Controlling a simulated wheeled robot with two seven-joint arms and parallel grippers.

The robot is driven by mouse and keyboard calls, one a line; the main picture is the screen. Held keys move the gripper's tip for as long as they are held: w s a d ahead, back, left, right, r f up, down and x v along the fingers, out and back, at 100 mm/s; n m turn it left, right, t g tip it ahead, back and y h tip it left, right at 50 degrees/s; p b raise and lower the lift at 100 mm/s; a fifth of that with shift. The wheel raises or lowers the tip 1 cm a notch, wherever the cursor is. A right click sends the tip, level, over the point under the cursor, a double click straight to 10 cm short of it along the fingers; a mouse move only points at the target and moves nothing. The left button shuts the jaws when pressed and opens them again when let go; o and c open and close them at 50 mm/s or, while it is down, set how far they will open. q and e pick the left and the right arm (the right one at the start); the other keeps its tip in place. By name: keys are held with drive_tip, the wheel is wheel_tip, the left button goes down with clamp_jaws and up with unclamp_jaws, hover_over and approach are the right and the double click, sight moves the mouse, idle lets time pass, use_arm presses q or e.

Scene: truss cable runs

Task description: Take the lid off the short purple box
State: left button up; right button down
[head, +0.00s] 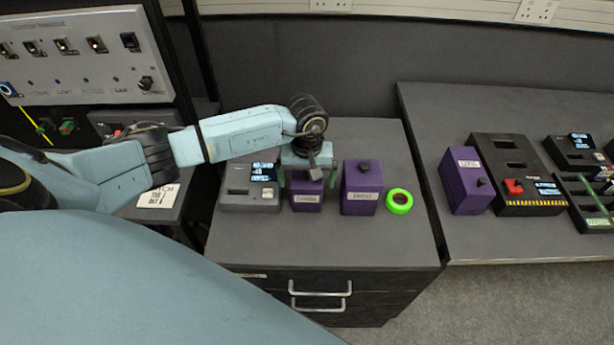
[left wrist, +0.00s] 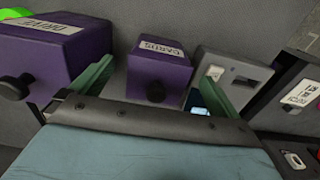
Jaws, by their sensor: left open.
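The short purple box (head: 307,201) stands on the near desk with its labelled face to the front. Its top is largely hidden by my gripper in the head view. In the left wrist view the short purple box (left wrist: 160,68) shows a white label and a dark round knob (left wrist: 156,92) on its lid. The lid appears to be on. My left gripper (head: 307,179) is open above the box, its two green fingers on either side of it. No contact can be made out. My right gripper is not in view.
A taller purple box (head: 360,190) stands close at the right, with a green tape roll (head: 399,201) beyond it. A grey device (head: 249,197) stands close at the left. Another purple box (head: 465,183) is on the right desk. The near desk's front is clear.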

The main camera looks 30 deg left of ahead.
use_arm(q)
drive_tip(key=c, duration=1.1)
drive_tip(key=shift+o, duration=0.2)
drive_tip(key=shift+r, duration=0.15)
